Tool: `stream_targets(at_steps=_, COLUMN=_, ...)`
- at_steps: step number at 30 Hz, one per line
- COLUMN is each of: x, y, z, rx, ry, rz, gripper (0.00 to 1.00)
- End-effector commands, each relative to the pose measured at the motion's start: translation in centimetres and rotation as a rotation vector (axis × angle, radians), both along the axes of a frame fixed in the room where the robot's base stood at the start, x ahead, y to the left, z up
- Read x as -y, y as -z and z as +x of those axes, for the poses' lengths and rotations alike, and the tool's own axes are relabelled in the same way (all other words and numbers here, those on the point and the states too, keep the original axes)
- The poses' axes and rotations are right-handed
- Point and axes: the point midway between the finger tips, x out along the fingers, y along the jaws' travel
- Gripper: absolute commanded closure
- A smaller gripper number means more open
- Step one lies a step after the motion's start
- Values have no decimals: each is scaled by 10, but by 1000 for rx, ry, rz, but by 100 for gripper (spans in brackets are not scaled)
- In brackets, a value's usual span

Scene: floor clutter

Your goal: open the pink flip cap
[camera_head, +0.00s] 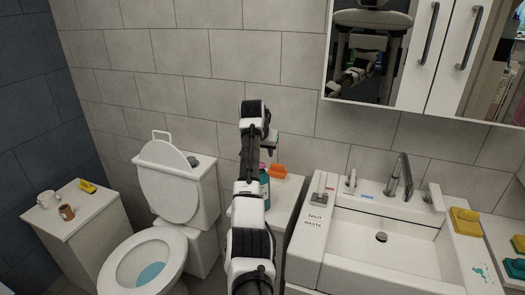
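A teal bottle (264,182) stands on the white counter between the toilet and the sink, partly hidden behind my arm. A small pink patch at its top, perhaps the pink flip cap (262,166), shows beside my arm. Whether the cap is open or shut is too small to tell. My gripper (271,150) points down just above the bottle top, slightly to its right in the picture. My arm hides part of it, and its finger opening is not clear. I cannot tell whether it touches the cap.
An orange brush-like object (278,172) lies right behind the bottle. The sink (400,250) with its tap (402,178) is on the right, with yellow sponges (466,221) beyond. The toilet (150,262) is on the left. A mirrored cabinet (425,55) hangs above the sink.

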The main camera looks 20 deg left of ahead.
Motion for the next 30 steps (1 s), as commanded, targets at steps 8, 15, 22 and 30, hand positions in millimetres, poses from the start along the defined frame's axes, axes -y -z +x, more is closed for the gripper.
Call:
stream_targets(at_steps=8, x=0, y=-22, z=-12, rx=7, ry=0, rz=3, gripper=62)
stream_targets(at_steps=15, x=2, y=-71, z=-40, rx=7, ry=-1, rz=2, gripper=62)
stream_targets(at_steps=22, x=3, y=-107, z=-61, rx=2, ry=0, rz=1, gripper=62)
stream_targets(at_steps=30, x=4, y=-120, z=-68, rx=-1, ry=0, rz=0, gripper=62)
